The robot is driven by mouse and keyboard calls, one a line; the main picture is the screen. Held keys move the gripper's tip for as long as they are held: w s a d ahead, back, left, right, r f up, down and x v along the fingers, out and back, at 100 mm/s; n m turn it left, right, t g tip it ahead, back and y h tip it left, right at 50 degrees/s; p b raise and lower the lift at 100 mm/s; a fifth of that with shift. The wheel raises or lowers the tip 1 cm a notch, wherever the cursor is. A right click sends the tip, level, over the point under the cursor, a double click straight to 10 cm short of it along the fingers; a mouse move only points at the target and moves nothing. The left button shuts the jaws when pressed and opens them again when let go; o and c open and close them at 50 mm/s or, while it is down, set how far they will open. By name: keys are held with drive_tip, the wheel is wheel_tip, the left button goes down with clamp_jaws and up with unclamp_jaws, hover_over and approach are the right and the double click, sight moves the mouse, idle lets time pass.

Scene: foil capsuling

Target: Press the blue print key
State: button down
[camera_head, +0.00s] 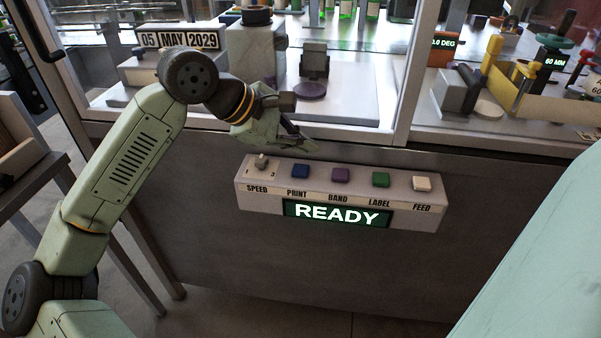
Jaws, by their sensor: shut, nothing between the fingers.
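The control box (259,206) is mounted on the front of the machine. Its blue print key (293,171) is above the label PRINT, between the speed switch (261,162) on the left and the purple band key (340,175) on the right. The green display (337,214) below the keys reads READY. My gripper (309,146) is shut and empty. In the picture its tip lies just above and slightly right of the blue key, apart from it. The exact height gap cannot be told.
A green label key (381,180) and a white feed key (422,184) are further right on the box. Behind my gripper stands a glass-fronted machine with a window post (415,70). A date sign (177,39) reads 05 MAY 2029. A side table (35,175) stands at the left.

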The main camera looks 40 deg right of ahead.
sight(302, 171)
drive_tip(key=shift+f+b, duration=0.85)
drive_tip(key=shift+f, duration=0.45)
drive_tip(key=shift+f, duration=0.15)
idle(0.3)
drive_tip(key=shift+f+b, duration=0.3)
drive_tip(key=shift+b, duration=0.35)
drive_tip(key=shift+f+b, duration=0.5)
drive_tip(key=shift+b, duration=0.15)
idle(0.5)
drive_tip(key=shift+r, duration=0.1)
drive_tip(key=shift+r+p, duration=0.4)
drive_tip(key=shift+r, duration=0.5)
drive_tip(key=shift+r, duration=0.1)
drive_tip(key=shift+r+p, duration=1.35)
drive_tip(key=shift+r, duration=1.1)
